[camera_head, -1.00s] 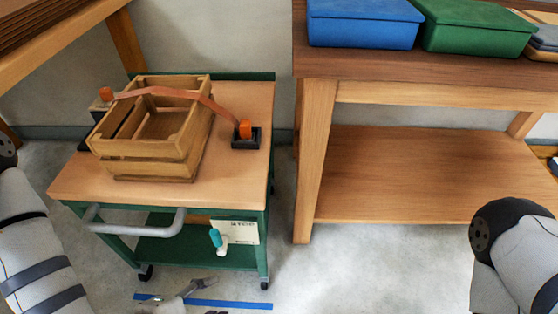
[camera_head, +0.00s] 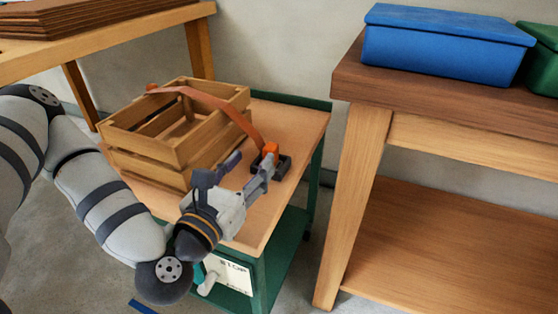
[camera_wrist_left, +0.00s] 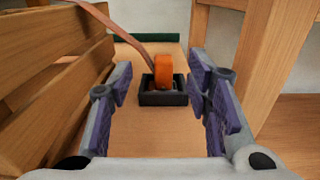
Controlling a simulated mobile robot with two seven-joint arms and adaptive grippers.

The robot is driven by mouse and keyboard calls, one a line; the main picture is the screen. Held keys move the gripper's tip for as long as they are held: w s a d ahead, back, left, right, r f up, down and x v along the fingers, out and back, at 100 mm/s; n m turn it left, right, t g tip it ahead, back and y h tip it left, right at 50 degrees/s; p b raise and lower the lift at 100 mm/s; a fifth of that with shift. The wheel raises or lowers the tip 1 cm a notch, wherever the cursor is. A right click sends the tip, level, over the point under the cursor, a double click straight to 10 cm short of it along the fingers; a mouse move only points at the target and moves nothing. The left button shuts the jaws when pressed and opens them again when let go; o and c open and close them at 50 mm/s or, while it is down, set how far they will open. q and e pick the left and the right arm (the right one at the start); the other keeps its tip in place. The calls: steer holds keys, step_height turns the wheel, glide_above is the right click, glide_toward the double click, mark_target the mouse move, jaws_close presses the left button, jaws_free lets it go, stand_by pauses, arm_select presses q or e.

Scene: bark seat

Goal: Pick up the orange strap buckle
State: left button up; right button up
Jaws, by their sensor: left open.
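The orange strap buckle (camera_head: 270,150) stands upright in a small black holder (camera_head: 285,164) on the cart top, right of a wooden crate. In the left wrist view the buckle (camera_wrist_left: 164,70) is ahead of the fingers, near the middle, in its black holder (camera_wrist_left: 163,97). An orange-brown strap (camera_head: 211,98) runs from it over the crate. My left gripper (camera_head: 250,166) is open and empty, low over the cart, on the near side of the buckle. Its purple finger pads (camera_wrist_left: 161,88) are apart, with the buckle beyond and between them. My right gripper is not in view.
The slatted wooden crate (camera_head: 150,145) stands close to the left of my left gripper. A wooden bench (camera_head: 360,100) with a blue box (camera_head: 440,45) stands at the right. The green-framed cart (camera_head: 310,120) has bare top behind the buckle.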

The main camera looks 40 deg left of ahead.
mark_target(271, 146)
arm_select(q)
steer(key=x, duration=0.3)
steer(key=f+b+x, duration=0.1)
steer(key=x, duration=0.4)
steer(key=shift+w+d+f, duration=0.15)
steer(key=shift+w+f, duration=0.2)
steer(key=shift+w, duration=0.05)
jaws_close()
